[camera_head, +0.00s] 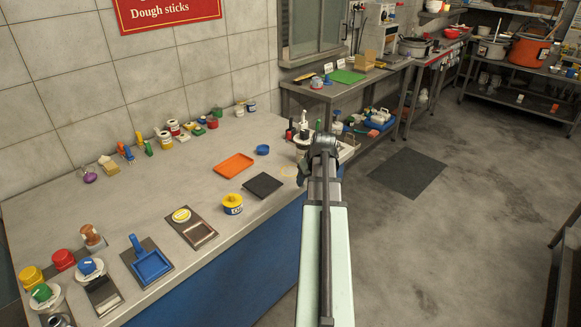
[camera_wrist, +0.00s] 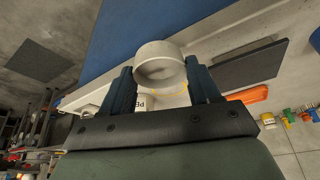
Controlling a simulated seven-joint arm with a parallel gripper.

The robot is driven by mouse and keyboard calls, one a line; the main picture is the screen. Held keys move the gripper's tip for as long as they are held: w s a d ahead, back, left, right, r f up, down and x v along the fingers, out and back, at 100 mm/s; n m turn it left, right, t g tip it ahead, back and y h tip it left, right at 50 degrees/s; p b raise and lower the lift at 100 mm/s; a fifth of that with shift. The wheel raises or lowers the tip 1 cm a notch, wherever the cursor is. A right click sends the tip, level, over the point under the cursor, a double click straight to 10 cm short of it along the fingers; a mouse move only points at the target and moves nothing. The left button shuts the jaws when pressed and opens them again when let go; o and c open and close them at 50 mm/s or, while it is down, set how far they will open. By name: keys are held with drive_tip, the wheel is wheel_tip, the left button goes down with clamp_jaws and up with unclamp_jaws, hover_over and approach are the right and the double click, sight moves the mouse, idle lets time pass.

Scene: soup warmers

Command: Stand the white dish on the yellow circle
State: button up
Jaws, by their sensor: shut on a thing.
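The white dish (camera_wrist: 160,62), a short round cup shape, sits between the two dark fingers of my gripper (camera_wrist: 162,80) in the wrist view. The gripper is shut on it. In the head view my gripper (camera_head: 323,146) is over the right end of the counter, and I cannot make out the dish there. The yellow circle (camera_head: 287,171) is a thin ring on the counter, just left of my gripper. Part of its yellow line shows behind the dish in the wrist view (camera_wrist: 184,88). The dish appears apart from the circle; its height is hard to judge.
A black mat (camera_head: 262,185), an orange tray (camera_head: 234,165) and a blue round lid (camera_head: 263,149) lie left of the circle. A yellow-and-blue tin (camera_head: 232,204) stands near the front edge. A pale container with dark bottles (camera_head: 301,146) stands close behind the circle.

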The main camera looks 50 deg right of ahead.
drive_tip(key=w+d, duration=0.1)
drive_tip(key=w, duration=0.3)
drive_tip(key=w+d, duration=0.2)
drive_tip(key=w, duration=0.2)
drive_tip(key=w+d, duration=0.2)
drive_tip(key=w, duration=0.2)
drive_tip(key=shift+w+d, duration=0.15)
drive_tip(key=shift+w, duration=0.15)
drive_tip(key=shift+w+d+f, duration=0.15)
drive_tip(key=shift+w+d, duration=0.05)
drive_tip(key=shift+w, duration=0.2)
drive_tip(key=shift+w+d+f, duration=0.15)
drive_tip(key=shift+w, duration=0.25)
drive_tip(key=shift+f, duration=1.45)
drive_tip(key=shift+s+f, duration=0.1)
drive_tip(key=o, duration=0.8)
drive_tip(key=v, duration=1.2)
